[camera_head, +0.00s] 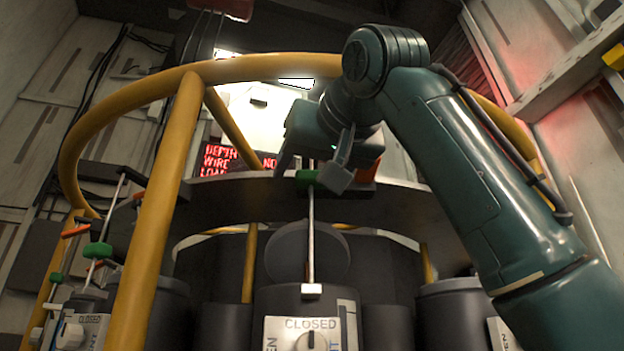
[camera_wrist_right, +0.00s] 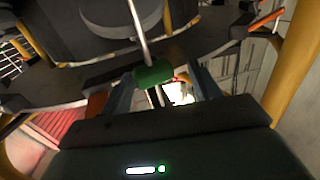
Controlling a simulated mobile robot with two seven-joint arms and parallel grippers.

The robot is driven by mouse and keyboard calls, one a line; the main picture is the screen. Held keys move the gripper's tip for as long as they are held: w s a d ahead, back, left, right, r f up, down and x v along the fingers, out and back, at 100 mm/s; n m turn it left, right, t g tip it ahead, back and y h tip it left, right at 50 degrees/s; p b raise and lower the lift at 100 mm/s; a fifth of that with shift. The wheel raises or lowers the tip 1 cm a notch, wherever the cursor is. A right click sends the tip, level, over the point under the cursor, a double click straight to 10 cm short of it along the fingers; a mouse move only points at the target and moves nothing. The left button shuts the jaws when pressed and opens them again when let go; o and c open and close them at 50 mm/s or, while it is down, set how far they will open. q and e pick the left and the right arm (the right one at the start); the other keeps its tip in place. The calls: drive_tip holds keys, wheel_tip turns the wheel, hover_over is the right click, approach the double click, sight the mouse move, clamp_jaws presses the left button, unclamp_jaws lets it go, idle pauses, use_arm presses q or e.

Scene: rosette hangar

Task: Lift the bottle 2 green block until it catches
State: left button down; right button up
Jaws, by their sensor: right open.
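A green block (camera_head: 306,178) sits on a thin upright metal rod (camera_head: 311,235) above the middle grey bottle (camera_head: 290,300). Its number is not readable. My right gripper (camera_head: 313,172) is open, its fingers on either side of the block at the dark plate's level. In the right wrist view the same green block (camera_wrist_right: 153,74) lies in front of the open fingers (camera_wrist_right: 163,88), with the rod running through it. I cannot tell whether a finger touches it. My left gripper is not in view.
A yellow ring frame (camera_head: 180,90) with posts surrounds the bottles. A dark curved plate (camera_head: 235,195) lies behind the rod. Another green block (camera_head: 97,250) is on a rod at left. A dial plate marked CLOSED (camera_head: 290,327) is below. A red-lettered sign (camera_head: 222,160) stands behind.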

drive_tip(key=shift+s+d+f+b, duration=0.1)
drive_tip(key=shift+s+d+b, duration=0.2)
drive_tip(key=shift+s, duration=0.2)
drive_tip(key=shift+b+v, duration=0.45)
drive_tip(key=shift+v, duration=0.55)
drive_tip(key=b+v, duration=0.1)
drive_tip(key=v, duration=0.5)
drive_tip(key=shift+b, duration=0.35)
drive_tip(key=shift+w, duration=0.1)
